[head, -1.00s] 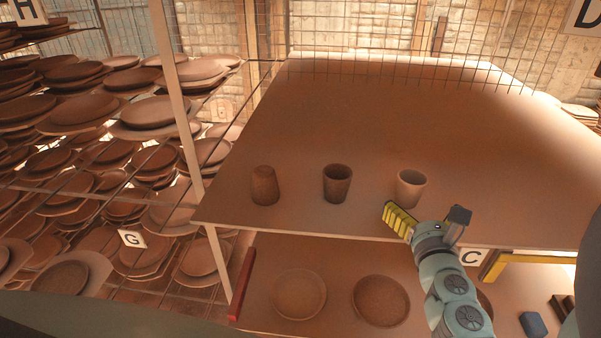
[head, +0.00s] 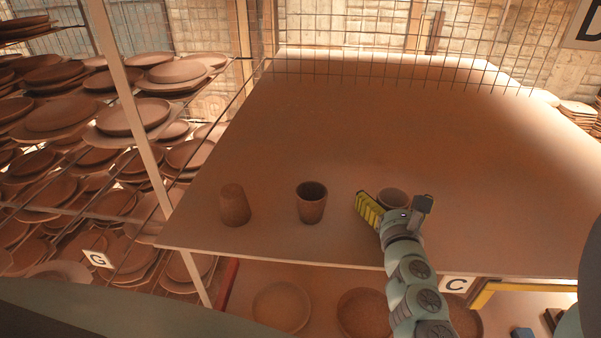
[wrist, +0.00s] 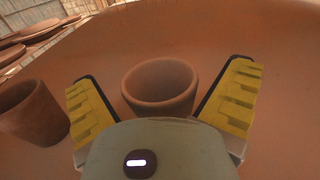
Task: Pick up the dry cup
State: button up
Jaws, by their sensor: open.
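Three clay cups stand in a row near the front edge of the upper shelf board. The right cup (head: 393,196) is upright and paler than the others in the earlier head view. The middle cup (head: 311,203) is upright and darker. The left cup (head: 234,206) is upside down. My gripper (head: 395,206) is open at the right cup and hides its lower part in the head view. In the wrist view, the right cup (wrist: 160,88) shows between the yellow finger pads, apart from both. The middle cup (wrist: 33,112) is outside the left finger.
The board (head: 330,130) is clear behind the cups, with wire mesh at its back. A rack of stacked plates (head: 60,115) stands left, with a post (head: 140,130) beside the board. Round plates (head: 281,305) lie on the shelf below.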

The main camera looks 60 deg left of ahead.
jog(key=c, duration=1.3)
